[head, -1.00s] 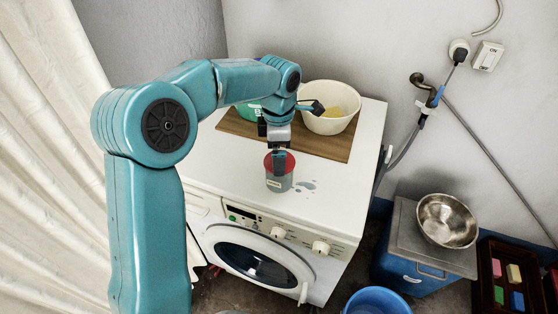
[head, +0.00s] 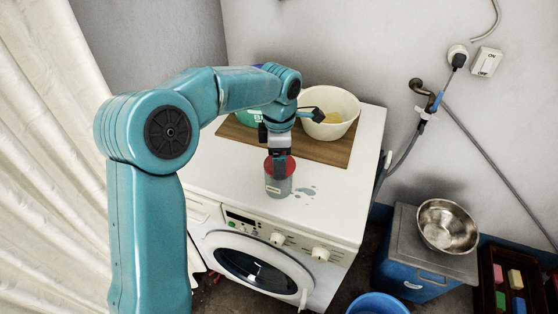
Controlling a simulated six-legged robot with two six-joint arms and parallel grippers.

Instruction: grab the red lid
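The red lid (head: 291,164) sits on a grey tub (head: 278,187) near the front of the white washing machine's top. My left gripper (head: 280,170) points down at the lid from above, and its finger covers the lid's middle. The tub is upright. The far finger is hidden, so the gap between the fingers and any grip on the lid cannot be made out. My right gripper is not in view.
Behind the tub, a wooden board (head: 318,151) carries a cream bowl (head: 338,127) and a green container (head: 247,117), partly hidden by my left arm. Small wet patches (head: 306,191) lie right of the tub. The washing machine's top (head: 345,198) is clear to the right.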

